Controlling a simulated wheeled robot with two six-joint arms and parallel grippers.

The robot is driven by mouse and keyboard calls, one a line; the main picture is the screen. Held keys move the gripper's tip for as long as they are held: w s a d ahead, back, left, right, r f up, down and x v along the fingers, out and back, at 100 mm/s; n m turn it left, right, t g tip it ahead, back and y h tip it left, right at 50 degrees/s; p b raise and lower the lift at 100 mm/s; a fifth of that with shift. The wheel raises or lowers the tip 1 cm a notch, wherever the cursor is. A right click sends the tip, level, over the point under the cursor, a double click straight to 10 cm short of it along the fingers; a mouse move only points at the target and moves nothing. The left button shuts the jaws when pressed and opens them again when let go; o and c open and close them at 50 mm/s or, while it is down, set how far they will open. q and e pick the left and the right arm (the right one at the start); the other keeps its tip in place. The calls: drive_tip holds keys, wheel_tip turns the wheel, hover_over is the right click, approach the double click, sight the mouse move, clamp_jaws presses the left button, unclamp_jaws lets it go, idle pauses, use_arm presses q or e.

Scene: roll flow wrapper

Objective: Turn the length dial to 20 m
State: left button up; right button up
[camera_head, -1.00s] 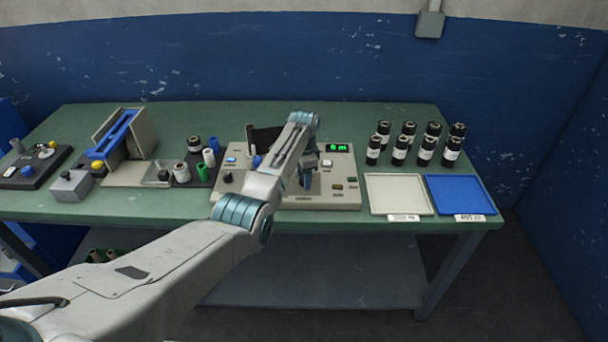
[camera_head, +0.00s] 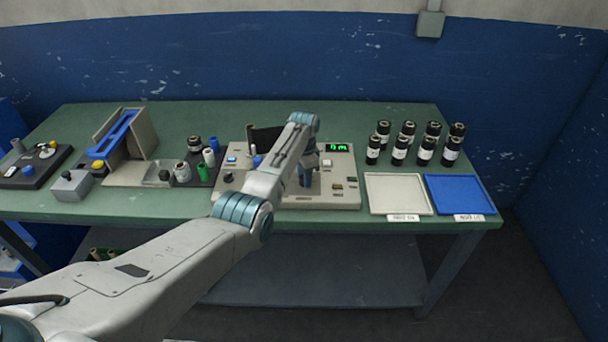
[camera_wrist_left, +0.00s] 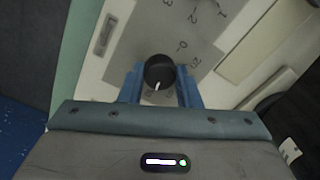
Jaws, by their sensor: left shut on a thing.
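The machine's control panel (camera_head: 335,190) is a cream box in the middle of the table, with a green display (camera_head: 337,147) that reads like "0 m". My left gripper (camera_head: 306,182) reaches down over the panel and covers the spot below it. In the left wrist view, its blue fingers (camera_wrist_left: 160,76) are shut on a round black dial (camera_wrist_left: 159,68). A white line on the dial points toward the bottom of that view. Printed numbers, among them 0, 1, 2, 3 and what looks like 20, lie beyond the dial on a grey plate (camera_wrist_left: 183,35). My right gripper is not in view.
Another black knob (camera_head: 228,177) sits at the panel's left. A white tray (camera_head: 399,211) and a blue tray (camera_head: 461,209) stand on the right, with several black rolls (camera_head: 425,150) behind them. Spools and a blue-topped fixture (camera_head: 115,135) stand on the left.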

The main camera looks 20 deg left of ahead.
use_arm(q)
drive_tip(key=shift+r+n+p, duration=0.1)
drive_tip(key=shift+n+p, duration=0.45)
drive_tip(key=shift+n, duration=0.65)
drive_tip(key=n+p, duration=0.1)
drive_tip(key=n, duration=0.1)
drive_tip(key=shift+n, duration=0.4)
drive_tip(key=n+p, duration=0.1)
drive_tip(key=n, duration=0.4)
drive_tip(key=n+p, duration=0.1)
drive_tip(key=n, duration=0.5)
drive_tip(key=shift+n, duration=0.4)
drive_tip(key=n, duration=0.5)
drive_tip(key=shift+n, duration=0.3)
drive_tip(key=o, duration=1)
